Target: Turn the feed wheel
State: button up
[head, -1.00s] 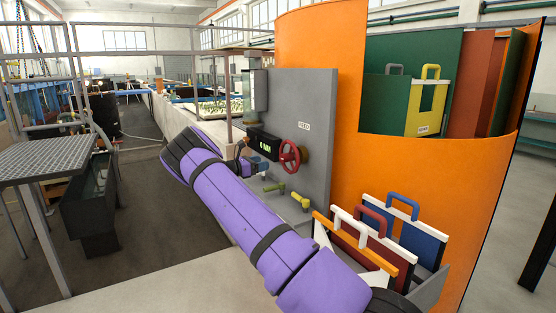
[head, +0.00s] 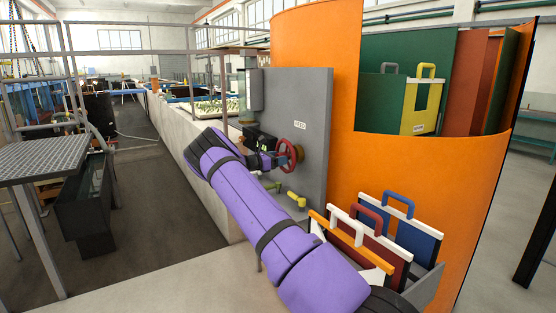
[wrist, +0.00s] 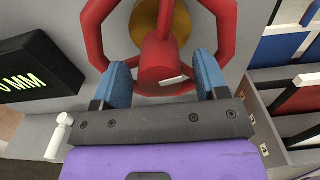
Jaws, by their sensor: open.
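The red feed wheel (head: 287,156) is mounted on the grey panel (head: 303,95), below a label reading FEED (head: 300,124). In the wrist view the wheel's red rim and hub (wrist: 160,60) fill the top middle, with a brass disc (wrist: 159,18) behind. My gripper (wrist: 164,80) is open. Its two blue fingers stand on either side of the red hub, inside or close to the lower rim; I cannot tell whether they touch it. In the head view my purple arm reaches to the wheel and partly hides the gripper.
A black display box (wrist: 38,72) reading MM is left of the wheel. Handled boards (head: 390,240) stand in a rack at lower right, beside a curved orange wall (head: 345,170).

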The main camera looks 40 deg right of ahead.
jog(key=shift+c, duration=0.4)
grip_shut()
jog(key=shift+n, duration=0.4)
jog(key=n, duration=0.7)
jog(key=shift+n, duration=0.3)
jog(key=n, duration=0.4)
jog(key=shift+n, duration=2.1)
